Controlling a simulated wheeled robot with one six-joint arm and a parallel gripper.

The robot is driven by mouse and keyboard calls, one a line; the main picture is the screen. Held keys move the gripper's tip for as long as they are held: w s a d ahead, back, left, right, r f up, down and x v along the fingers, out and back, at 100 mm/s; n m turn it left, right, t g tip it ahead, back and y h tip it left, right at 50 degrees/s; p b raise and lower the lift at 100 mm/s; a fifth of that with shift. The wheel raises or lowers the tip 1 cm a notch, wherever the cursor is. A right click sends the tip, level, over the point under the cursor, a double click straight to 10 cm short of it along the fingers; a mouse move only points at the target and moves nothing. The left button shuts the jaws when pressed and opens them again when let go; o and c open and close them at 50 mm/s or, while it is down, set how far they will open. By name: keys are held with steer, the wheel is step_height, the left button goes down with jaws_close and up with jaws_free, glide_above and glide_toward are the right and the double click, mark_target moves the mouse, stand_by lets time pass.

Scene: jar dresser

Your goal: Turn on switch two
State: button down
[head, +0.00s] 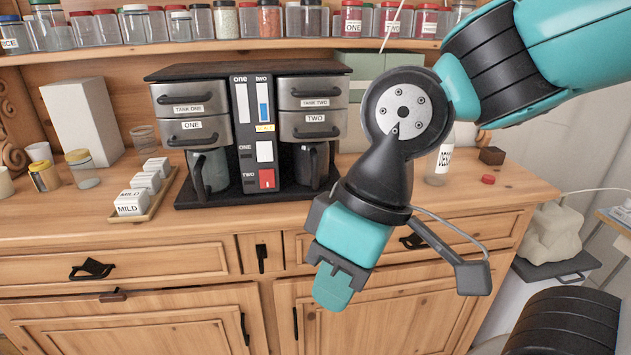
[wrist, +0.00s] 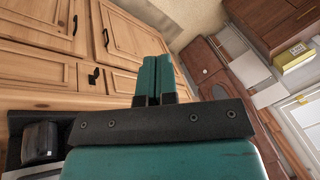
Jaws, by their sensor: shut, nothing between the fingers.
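Switch two, a red rocker (head: 267,178) beside the label TWO, is low on the front of the black two-sided coffee machine (head: 243,120). The white rocker of switch one (head: 264,152) sits just above it. Whether each is on or off is too small to tell. My gripper (head: 330,288) is shut and empty, pointing down in front of the dresser drawers, to the right of and lower than the red switch. In the wrist view its teal fingers (wrist: 154,78) are together. They touch nothing that I can see.
A tray of white MILD boxes (head: 143,190) lies left of the machine. A glass jar (head: 440,160) and a red cap (head: 488,180) stand to the right. Jars line the shelf (head: 200,48) above. The counter's front strip (head: 230,225) is clear.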

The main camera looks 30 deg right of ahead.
steer(key=shift+d, duration=0.25)
steer(key=shift+w+f, duration=0.1)
steer(key=shift+w, duration=0.05)
steer(key=w+d+f+t+h+b, duration=0.35)
steer(key=w+f, duration=0.35)
steer(key=w, duration=0.3)
steer(key=w+d+f+t+h+b, duration=0.2)
steer(key=w+d+f+t+h, duration=0.25)
steer(key=w, duration=0.45)
steer(key=w+a+r+n+t+h+b, duration=0.1)
steer(key=w+a+r+n+t+b, duration=0.1)
steer(key=w+a+n+t, duration=0.4)
steer(key=shift+w+a+n+t+h+b, duration=0.3)
steer(key=shift+w+a+n+t+b, duration=0.1)
steer(key=shift+a+n+t, duration=0.35)
